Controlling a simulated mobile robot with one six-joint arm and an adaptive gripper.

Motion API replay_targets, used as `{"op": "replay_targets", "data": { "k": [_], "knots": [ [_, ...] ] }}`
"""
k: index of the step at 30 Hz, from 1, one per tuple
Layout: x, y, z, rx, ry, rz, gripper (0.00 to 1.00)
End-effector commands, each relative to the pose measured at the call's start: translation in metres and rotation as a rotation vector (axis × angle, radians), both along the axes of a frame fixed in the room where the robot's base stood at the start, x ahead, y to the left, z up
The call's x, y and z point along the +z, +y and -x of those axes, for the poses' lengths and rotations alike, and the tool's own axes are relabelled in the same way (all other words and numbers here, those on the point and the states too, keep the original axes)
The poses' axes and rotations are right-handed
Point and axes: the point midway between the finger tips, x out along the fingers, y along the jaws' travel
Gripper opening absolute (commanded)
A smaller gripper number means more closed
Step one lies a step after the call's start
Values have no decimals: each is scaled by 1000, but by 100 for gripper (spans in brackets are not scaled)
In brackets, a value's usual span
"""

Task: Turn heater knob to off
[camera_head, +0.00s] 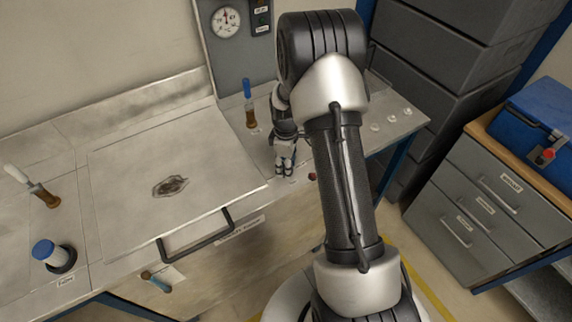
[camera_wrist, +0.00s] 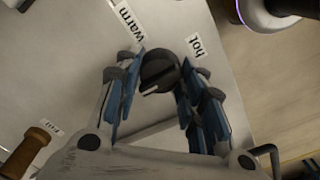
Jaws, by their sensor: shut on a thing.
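The heater knob (camera_wrist: 160,70) is round and black with a white pointer line, on the light metal bench top. In the wrist view its pointer faces the lower left of the picture, away from the printed labels "warm" (camera_wrist: 130,18) and "hot" (camera_wrist: 197,44). My gripper (camera_wrist: 157,73) has its blue-padded fingers on either side of the knob and is shut on it. In the head view my gripper (camera_head: 285,171) points down at the bench front, right of the hatch; the knob is hidden there by the fingers. No "off" label is readable.
A hatch lid (camera_head: 130,165) with a dark stain and a black bar handle (camera_head: 197,237) lies left of my gripper. A small dark red knob (camera_head: 312,176) is just right. A gauge panel (camera_head: 238,60) stands behind.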

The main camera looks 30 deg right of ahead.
Motion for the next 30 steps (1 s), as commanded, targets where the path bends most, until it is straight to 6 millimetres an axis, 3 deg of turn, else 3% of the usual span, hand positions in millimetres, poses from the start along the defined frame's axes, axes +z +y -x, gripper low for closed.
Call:
{"op": "replay_targets", "data": {
  "k": [3,4,12,23,26,30],
  "knots": [
    [0,0,0,3,-1,1,13],
    [0,0,0,3,-1,1,38],
    [0,0,0,1,0,0,56],
    [2,0,0,0,-1,1,58],
    [11,0,-1,0,-1,1,58],
    [37,0,-2,0,-5,2,58]
  ]
}}
